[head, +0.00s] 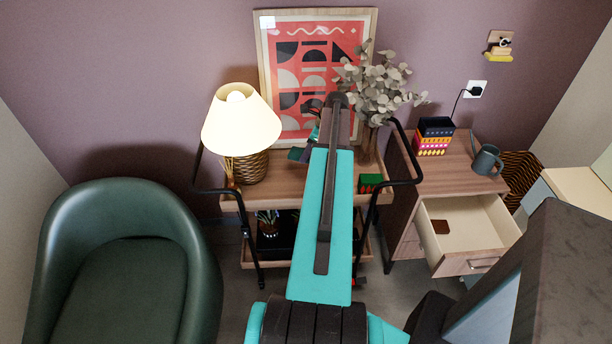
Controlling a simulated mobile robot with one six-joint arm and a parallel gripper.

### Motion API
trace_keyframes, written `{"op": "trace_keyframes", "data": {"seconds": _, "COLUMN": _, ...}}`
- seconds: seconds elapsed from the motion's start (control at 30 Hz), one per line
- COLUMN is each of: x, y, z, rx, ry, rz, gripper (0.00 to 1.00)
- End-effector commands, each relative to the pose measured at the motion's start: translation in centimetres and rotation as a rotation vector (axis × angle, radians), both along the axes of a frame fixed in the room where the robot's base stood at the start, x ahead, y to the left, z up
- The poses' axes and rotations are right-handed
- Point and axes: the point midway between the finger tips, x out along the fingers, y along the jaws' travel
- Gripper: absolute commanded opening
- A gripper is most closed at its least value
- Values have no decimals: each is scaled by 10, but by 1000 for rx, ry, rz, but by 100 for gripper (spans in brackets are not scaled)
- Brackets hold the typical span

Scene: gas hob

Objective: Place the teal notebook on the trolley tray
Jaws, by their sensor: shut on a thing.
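The trolley tray (278,186) is the wooden top of a black-framed trolley against the wall. My teal arm reaches over the middle of it and hides much of the tray. My gripper (308,146) shows only partly, beyond the arm, over the back half of the tray. It is shut on a small dark teal flat thing, which appears to be the teal notebook (298,155). Most of the notebook is hidden, and I cannot tell whether it touches the tray.
On the tray stand a lit lamp (241,130) at left, a vase of leaves (378,90) and a green block (370,181) at right. A framed picture (290,45) is behind. A cabinet with an open drawer (465,232) stands right, a green armchair (125,255) left.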

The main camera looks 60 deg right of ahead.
Motion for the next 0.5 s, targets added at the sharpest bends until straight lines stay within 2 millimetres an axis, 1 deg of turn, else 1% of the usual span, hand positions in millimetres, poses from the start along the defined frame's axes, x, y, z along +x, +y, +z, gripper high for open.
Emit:
{"op": "trace_keyframes", "data": {"seconds": 0.17, "x": -3, "y": -3, "z": -15, "rx": 3, "ry": 1, "rz": -5, "gripper": 22}}
{"op": "trace_keyframes", "data": {"seconds": 0.4, "x": -4, "y": -4, "z": -44, "rx": 2, "ry": 0, "rz": -8, "gripper": 22}}
{"op": "trace_keyframes", "data": {"seconds": 0.5, "x": -4, "y": -4, "z": -53, "rx": 2, "ry": 0, "rz": -7, "gripper": 22}}
